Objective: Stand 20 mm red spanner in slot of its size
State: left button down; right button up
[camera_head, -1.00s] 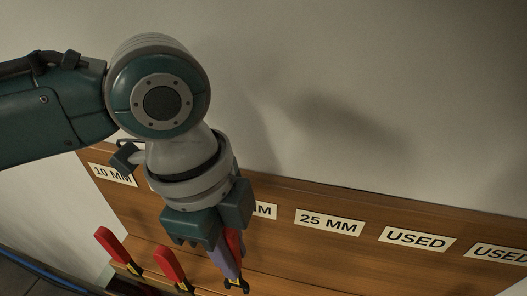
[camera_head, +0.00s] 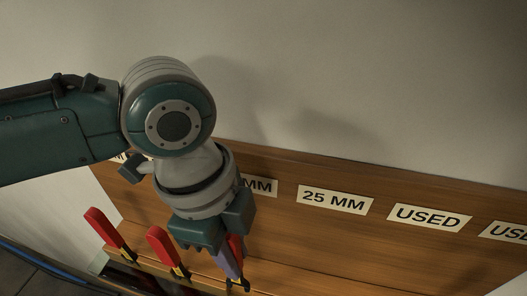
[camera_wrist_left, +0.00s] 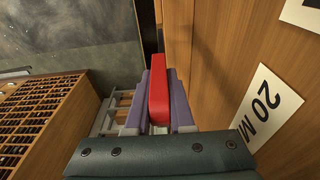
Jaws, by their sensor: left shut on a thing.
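My left gripper (camera_head: 228,258) is shut on a red spanner (camera_head: 236,246), its purple fingers on both sides of the handle. The spanner points down in front of the wooden board, with a yellow and black part at its lower end. I cannot tell whether that end is inside a slot. In the left wrist view the red handle (camera_wrist_left: 158,97) shows between the fingers, left of the 20 MM label (camera_wrist_left: 268,106). In the head view my wrist partly covers a label ending in MM (camera_head: 259,187). My right gripper is not in view.
Two other red spanners (camera_head: 104,228) (camera_head: 163,246) stand in the rack at the left. The 25 MM (camera_head: 335,200) and USED (camera_head: 430,217) labels are to the right. A wooden grid box (camera_wrist_left: 38,118) shows at left in the wrist view.

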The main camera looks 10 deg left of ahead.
aim_at(233, 240)
pick_arm(q)
jog(key=shift+p, duration=0.7)
dwell(1.5)
jog(key=shift+f+b, duration=2.05)
jog(key=shift+f, duration=0.6)
jog(key=c, duration=0.7)
grip_release()
jog(key=shift+r, duration=0.1)
jog(key=r, duration=0.3)
jog(key=a+r, duration=0.1)
jog(key=r, duration=0.2)
jog(key=r+p, duration=0.1)
jog(key=r, duration=0.2)
jog(key=shift+a+r, duration=0.25)
jog(key=shift+r, duration=0.15)
jog(key=shift+d, duration=0.1)
